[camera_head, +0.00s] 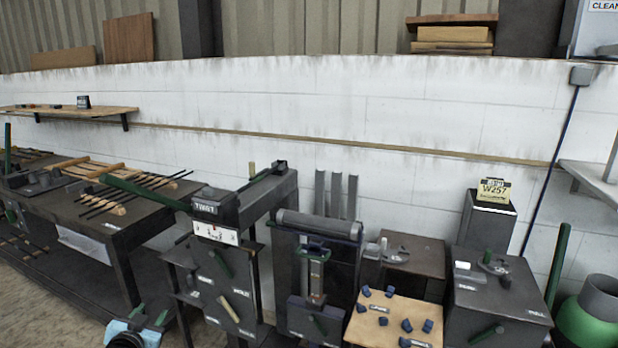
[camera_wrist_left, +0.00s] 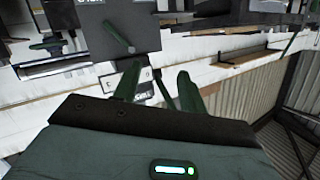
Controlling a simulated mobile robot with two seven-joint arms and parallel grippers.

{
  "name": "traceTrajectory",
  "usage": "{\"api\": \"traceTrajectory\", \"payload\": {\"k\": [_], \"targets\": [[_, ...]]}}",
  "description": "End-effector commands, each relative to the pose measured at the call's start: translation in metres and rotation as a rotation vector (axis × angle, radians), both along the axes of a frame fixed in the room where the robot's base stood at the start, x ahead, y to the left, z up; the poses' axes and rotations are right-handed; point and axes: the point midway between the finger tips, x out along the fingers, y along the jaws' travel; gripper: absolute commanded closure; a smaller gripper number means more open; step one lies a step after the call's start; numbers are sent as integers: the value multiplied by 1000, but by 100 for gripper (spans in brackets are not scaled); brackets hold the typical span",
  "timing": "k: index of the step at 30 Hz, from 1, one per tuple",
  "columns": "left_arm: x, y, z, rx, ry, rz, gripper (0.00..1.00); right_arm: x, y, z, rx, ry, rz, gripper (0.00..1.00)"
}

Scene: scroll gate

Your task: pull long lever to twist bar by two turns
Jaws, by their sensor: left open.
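The twister (camera_head: 215,208) is a dark box on a stand, with a white label reading roughly "TWIST". Its long green lever (camera_head: 145,192) reaches out to the upper left from the box. A bar being twisted cannot be made out clearly. My left gripper (camera_head: 150,315) is at the bottom of the head view, below and apart from the lever, fingers open. In the left wrist view its two dark green fingers (camera_wrist_left: 158,85) are spread. A thin dark strip shows between them, but I cannot tell what it is or how far away. My right gripper is not in view.
A dark workbench (camera_head: 125,218) with several rods and wooden-handled tools stands at left. Right of the twister are a dark press-like machine (camera_head: 318,228), a wooden board with blue pieces (camera_head: 372,328), and a dark cabinet (camera_head: 510,295). Floor shows at lower left.

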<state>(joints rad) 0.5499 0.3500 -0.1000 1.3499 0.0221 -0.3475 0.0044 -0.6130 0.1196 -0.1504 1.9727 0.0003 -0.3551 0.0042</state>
Motion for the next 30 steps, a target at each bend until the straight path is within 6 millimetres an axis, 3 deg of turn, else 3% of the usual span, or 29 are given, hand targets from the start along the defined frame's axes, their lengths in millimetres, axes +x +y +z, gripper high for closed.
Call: {"api": "traceTrajectory", "payload": {"k": [8, 14, 21, 25, 30], "targets": [[-57, -34, -68, -9, 97, -43, 58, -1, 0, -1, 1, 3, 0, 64], [-125, -70, -125, -55, 190, -84, 58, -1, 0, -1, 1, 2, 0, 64], [-247, -121, -187, -143, 332, -125, 58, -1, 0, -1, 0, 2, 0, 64], [-316, -144, -205, -198, 409, -134, 58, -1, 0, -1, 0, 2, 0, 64], [-395, -168, -212, -262, 495, -130, 58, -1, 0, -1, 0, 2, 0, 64]]}}
